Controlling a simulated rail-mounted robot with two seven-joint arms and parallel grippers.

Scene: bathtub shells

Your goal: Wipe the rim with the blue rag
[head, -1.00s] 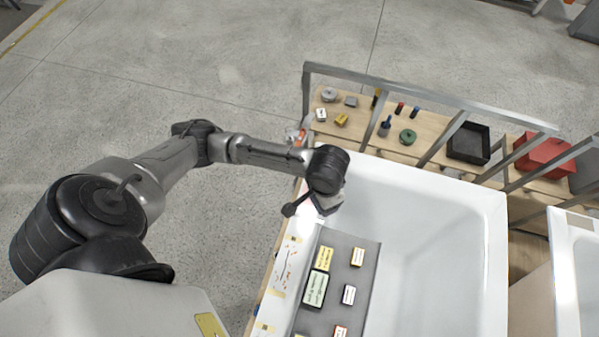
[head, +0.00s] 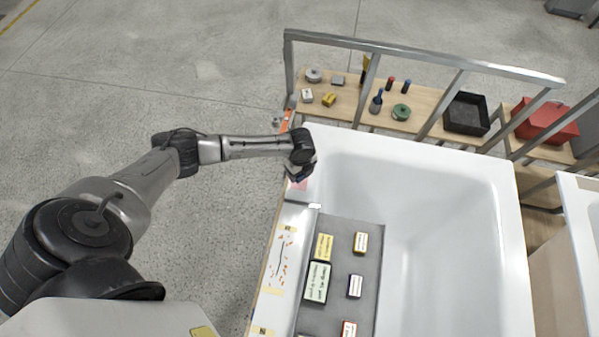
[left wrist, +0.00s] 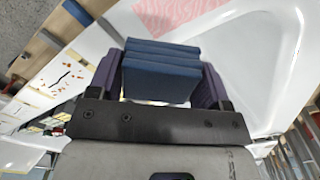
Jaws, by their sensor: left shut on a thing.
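The white bathtub rim (head: 400,150) frames the tub. Its left side carries a patch of orange and dark smears (head: 283,250) between yellow tape strips; the smears (left wrist: 62,78) also show in the left wrist view. My left gripper (head: 300,172) is over the rim near the far left corner. In the left wrist view, its purple-sided fingers are shut on a folded blue rag (left wrist: 160,72). A pink patch (head: 299,184) lies on the rim beside the gripper; it also shows in the left wrist view (left wrist: 175,12). I cannot tell whether the rag touches the rim. My right gripper is not in view.
A grey board (head: 341,262) with several small labelled boxes lies across the tub's near left. Another tub (head: 583,230) stands at right.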

